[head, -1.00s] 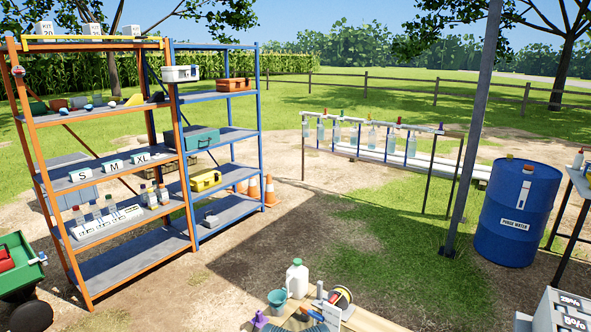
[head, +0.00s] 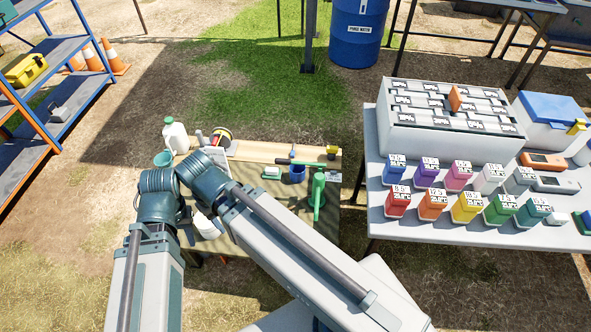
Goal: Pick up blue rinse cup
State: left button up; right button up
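The blue rinse cup (head: 298,173) stands upright on the wooden table (head: 262,152) in the middle of the head view. A dark rod-like tool (head: 305,163) lies just behind it or across its far rim; I cannot tell which. A green container (head: 318,190) stands close to its right, and a small pale green block (head: 271,172) lies to its left. One of my arms is bent across the lower left, in front of part of the table. I see no fingertips of either gripper. Nothing of mine visibly touches the cup.
A white table (head: 385,226) with coloured boxes and a grey rack (head: 455,141) stands right.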

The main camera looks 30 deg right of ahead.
aim_at(297, 172)
jog(key=i+j, duration=0.5)
jog(key=j, duration=0.15)
jog(key=i+j+z, duration=0.25)
jog(key=j, duration=0.25)
jog(key=z, duration=2.55)
jog(key=i+j, duration=0.05)
jog(key=j, duration=0.05)
